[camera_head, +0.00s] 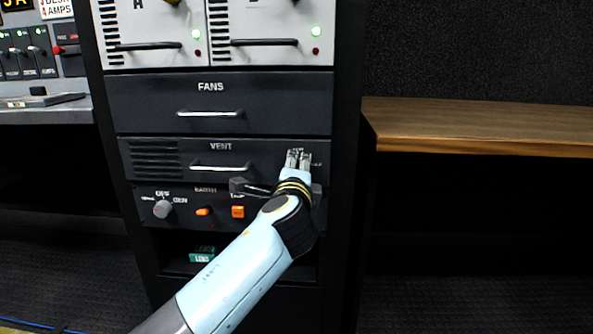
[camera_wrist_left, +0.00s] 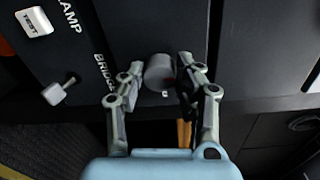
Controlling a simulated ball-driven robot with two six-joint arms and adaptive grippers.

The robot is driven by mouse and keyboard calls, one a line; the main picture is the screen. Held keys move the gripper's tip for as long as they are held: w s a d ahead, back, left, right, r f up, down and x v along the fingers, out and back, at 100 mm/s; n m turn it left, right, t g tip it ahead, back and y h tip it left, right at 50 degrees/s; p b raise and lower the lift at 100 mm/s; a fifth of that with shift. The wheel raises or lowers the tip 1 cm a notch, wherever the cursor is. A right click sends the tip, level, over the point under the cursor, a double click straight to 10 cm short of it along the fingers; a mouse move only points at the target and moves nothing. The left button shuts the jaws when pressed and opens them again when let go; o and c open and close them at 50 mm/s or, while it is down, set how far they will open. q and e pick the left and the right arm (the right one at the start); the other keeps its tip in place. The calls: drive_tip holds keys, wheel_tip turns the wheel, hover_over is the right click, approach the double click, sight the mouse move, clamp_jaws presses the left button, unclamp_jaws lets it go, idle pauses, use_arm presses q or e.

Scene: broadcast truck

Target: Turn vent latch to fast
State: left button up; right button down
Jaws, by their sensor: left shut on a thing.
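The dark vent panel (camera_head: 275,148) has a louvred left part and a pale bar handle (camera_head: 220,167). My left gripper (camera_head: 299,158) reaches its right end from below, with small labels around the fingertips, too small to read. It hides the vent latch in the head view. In the left wrist view, a round grey knob, which I take as the vent latch (camera_wrist_left: 159,72), sits between the fingers of my left gripper (camera_wrist_left: 160,70). The gripper is shut on it. I cannot tell which way the latch points. My right gripper is out of view.
The fans drawer (camera_head: 270,98) is above the vent panel. Below are a grey rotary knob (camera_head: 162,209) and orange switches (camera_head: 238,212). A wooden shelf (camera_head: 470,125) stands right of the rack. The wrist view shows a white test button (camera_wrist_left: 34,21) and a lever (camera_wrist_left: 58,92).

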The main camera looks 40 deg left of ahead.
use_arm(q)
drive_tip(key=o, duration=1.1)
drive_tip(key=shift+o, duration=0.2)
drive_tip(key=v, duration=0.7)
drive_tip(key=shift+s, duration=0.25)
drive_tip(key=shift+d, duration=0.1)
